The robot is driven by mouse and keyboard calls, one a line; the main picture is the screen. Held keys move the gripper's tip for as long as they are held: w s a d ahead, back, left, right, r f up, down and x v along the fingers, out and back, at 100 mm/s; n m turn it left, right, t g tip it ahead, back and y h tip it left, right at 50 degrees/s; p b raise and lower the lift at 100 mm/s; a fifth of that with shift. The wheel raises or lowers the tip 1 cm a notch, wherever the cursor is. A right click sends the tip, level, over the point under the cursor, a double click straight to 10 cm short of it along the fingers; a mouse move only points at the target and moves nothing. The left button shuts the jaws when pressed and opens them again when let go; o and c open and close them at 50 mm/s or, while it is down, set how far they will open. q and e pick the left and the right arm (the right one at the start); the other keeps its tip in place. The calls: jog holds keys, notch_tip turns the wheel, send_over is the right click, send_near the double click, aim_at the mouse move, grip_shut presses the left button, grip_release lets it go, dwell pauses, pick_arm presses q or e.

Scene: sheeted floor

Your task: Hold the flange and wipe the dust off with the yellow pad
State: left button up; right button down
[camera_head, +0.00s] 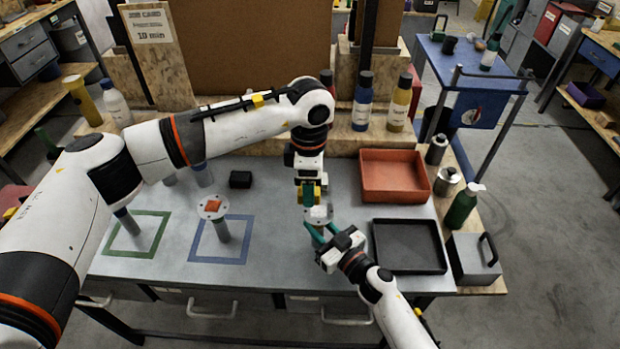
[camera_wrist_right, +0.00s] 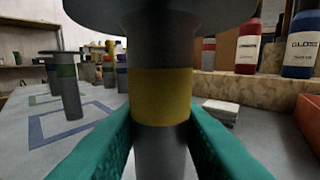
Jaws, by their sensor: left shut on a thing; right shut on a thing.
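My right gripper (camera_head: 318,237) is shut on the stem of a grey flange, whose pale round top (camera_head: 318,214) faces up in the head view. The right wrist view shows the flange's stem with a yellow band (camera_wrist_right: 161,95) between my green fingers, under a wide dark disc. My left gripper (camera_head: 308,190) points down right above this flange and is shut on the yellow pad (camera_head: 303,195). The pad is partly hidden by the fingers. Whether it touches the disc, I cannot tell. Dust is too small to make out.
Another flange (camera_head: 222,232) with an orange patch on top stands at the blue square; a further stem (camera_head: 127,222) stands in the green square, its top hidden by my left arm. A red tray (camera_head: 394,197), a black tray (camera_head: 408,268) and a small dark block (camera_head: 240,179) lie nearby.

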aim_at(309, 211)
pick_arm(q)
jog(key=shift+f, duration=1.95)
notch_tip(309, 211, down, 2)
jog(key=shift+f, duration=0.1)
jog(key=shift+d, duration=0.85)
jog(key=shift+c, duration=0.4)
jog(key=shift+d, duration=1.2)
jog(key=shift+a, duration=1.9)
jog(key=shift+a+r, duration=0.2)
jog(key=shift+r, duration=3.9)
